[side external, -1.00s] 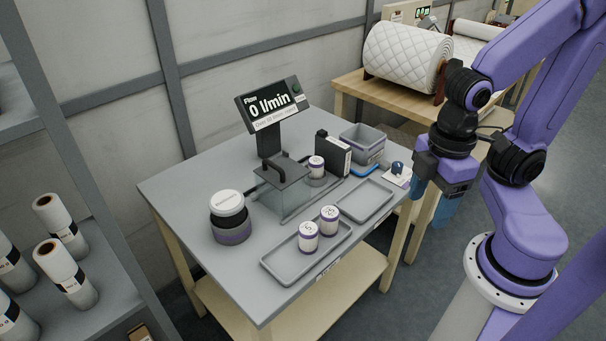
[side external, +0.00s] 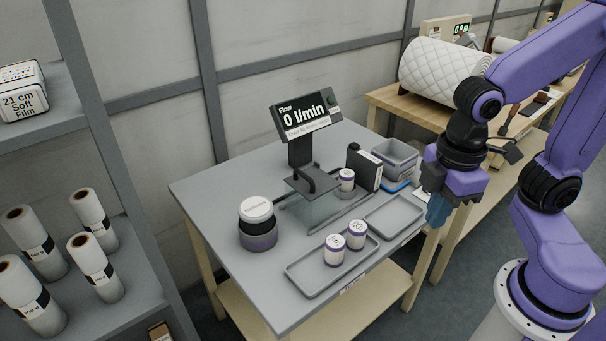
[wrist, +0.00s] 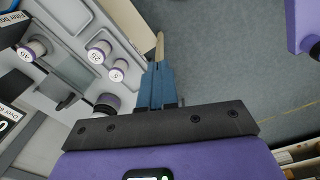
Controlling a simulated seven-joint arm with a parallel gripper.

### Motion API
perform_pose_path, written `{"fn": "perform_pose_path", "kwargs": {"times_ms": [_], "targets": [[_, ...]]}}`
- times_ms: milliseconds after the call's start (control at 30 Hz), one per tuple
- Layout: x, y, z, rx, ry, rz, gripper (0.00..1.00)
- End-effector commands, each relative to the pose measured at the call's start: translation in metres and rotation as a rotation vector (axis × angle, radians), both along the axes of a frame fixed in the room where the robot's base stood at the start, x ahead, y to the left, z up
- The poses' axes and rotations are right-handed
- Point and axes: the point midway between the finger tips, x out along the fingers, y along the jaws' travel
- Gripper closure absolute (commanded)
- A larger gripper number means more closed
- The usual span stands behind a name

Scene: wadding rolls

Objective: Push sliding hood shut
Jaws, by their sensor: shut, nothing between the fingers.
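The sliding hood (side external: 312,207) is a clear box with a dark top and a handle, on rails in front of the flow display (side external: 305,118). A white and purple canister (side external: 347,179) stands just right of the hood, outside it. In the wrist view the hood (wrist: 72,72) is at left, with that canister (wrist: 32,49) above it. My gripper (side external: 437,214) has blue fingers pointing down, off the table's right front edge and well apart from the hood. In the wrist view my gripper (wrist: 157,68) is shut and empty over the floor.
Two canisters (side external: 334,250) stand in the front tray (side external: 302,276); the tray (side external: 396,216) right of it is empty. A round lidded jar (side external: 258,226) is left of the hood. A dark upright box (side external: 364,167) and grey bin (side external: 397,155) stand behind right.

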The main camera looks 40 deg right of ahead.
Motion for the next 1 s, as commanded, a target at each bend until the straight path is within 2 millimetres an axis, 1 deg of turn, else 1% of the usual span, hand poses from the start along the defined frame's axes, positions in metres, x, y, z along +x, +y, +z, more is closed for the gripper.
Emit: {"fn": "perform_pose_path", "kwargs": {"times_ms": [33, 167, 200, 267, 300, 367, 500, 667, 700, 800, 900, 1000], "targets": [[0.018, 0.012, 0.004, -0.013, -0.004, 0.019, 1.00], [0.064, 0.039, 0.014, -0.051, -0.011, 0.081, 1.00], [0.079, 0.047, 0.016, -0.063, -0.013, 0.100, 1.00], [0.100, 0.057, 0.018, -0.082, -0.012, 0.127, 1.00], [0.115, 0.063, 0.020, -0.092, -0.013, 0.146, 1.00], [0.137, 0.072, 0.021, -0.111, -0.012, 0.171, 1.00], [0.188, 0.088, 0.021, -0.155, -0.002, 0.230, 1.00], [0.245, 0.098, 0.017, -0.204, 0.016, 0.291, 1.00], [0.259, 0.100, 0.016, -0.216, 0.021, 0.305, 1.00], [0.290, 0.100, 0.010, -0.245, 0.039, 0.341, 1.00], [0.316, 0.098, 0.005, -0.269, 0.058, 0.370, 1.00], [0.333, 0.095, 0.000, -0.286, 0.072, 0.391, 1.00]]}}
